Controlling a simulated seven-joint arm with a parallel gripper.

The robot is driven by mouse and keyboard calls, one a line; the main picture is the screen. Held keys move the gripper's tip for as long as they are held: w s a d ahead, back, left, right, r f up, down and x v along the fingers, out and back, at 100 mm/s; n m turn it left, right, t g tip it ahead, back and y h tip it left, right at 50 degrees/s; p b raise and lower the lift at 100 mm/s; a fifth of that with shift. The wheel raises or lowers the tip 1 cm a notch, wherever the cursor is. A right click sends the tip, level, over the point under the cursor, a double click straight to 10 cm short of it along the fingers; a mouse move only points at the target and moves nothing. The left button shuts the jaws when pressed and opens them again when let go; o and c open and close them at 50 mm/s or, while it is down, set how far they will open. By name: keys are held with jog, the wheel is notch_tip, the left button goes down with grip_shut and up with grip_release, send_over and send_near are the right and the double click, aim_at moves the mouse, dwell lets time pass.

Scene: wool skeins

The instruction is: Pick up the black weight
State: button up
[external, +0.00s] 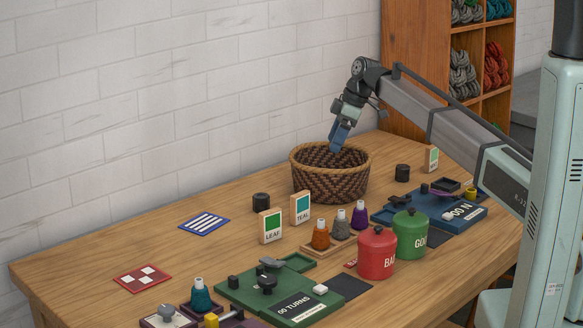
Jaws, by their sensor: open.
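A short black cylinder (261,203), which looks like a black weight, stands on the table left of the basket. A similar black cylinder (402,173) stands right of the basket. A smaller dark cylinder (233,282) sits on the green scale board. I cannot tell from the picture which one the task means. My gripper (337,143) points down over the woven basket (331,185), apart from all the dark cylinders. It is open, and I see nothing held in it; its fingertips are small and partly dark in this view.
Leaf and teal cards (271,227) stand near the left cylinder. A red canister (377,255) and a green canister (409,234) stand at the front. Thread cones on a wooden stand (320,236) and a blue scale board (455,213) are nearby. The table's left back is mostly clear.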

dwell(0.4)
jog(key=r+n+h, duration=0.1)
jog(key=r+n, duration=0.1)
jog(key=n, duration=0.2)
send_over(261, 195)
jog(key=shift+n+g+h, duration=0.4)
jog(key=shift+n+h, duration=0.3)
jog(key=shift+h, duration=0.2)
jog(key=f, duration=0.3)
jog(key=d+f, duration=0.1)
jog(key=f, duration=0.5)
jog(key=shift+w+d, duration=0.15)
jog(key=shift+d, duration=0.1)
jog(key=shift+s+a+f, duration=0.1)
jog(key=shift+a+f, duration=0.15)
jog(key=shift+f, duration=0.6)
jog(key=shift+s+a+f, duration=0.1)
jog(key=shift+a+f, duration=0.15)
jog(key=shift+f, duration=0.65)
jog(key=shift+s+a+f, duration=0.1)
jog(key=shift+a+f, duration=0.15)
jog(key=shift+f, duration=0.6)
grip_shut()
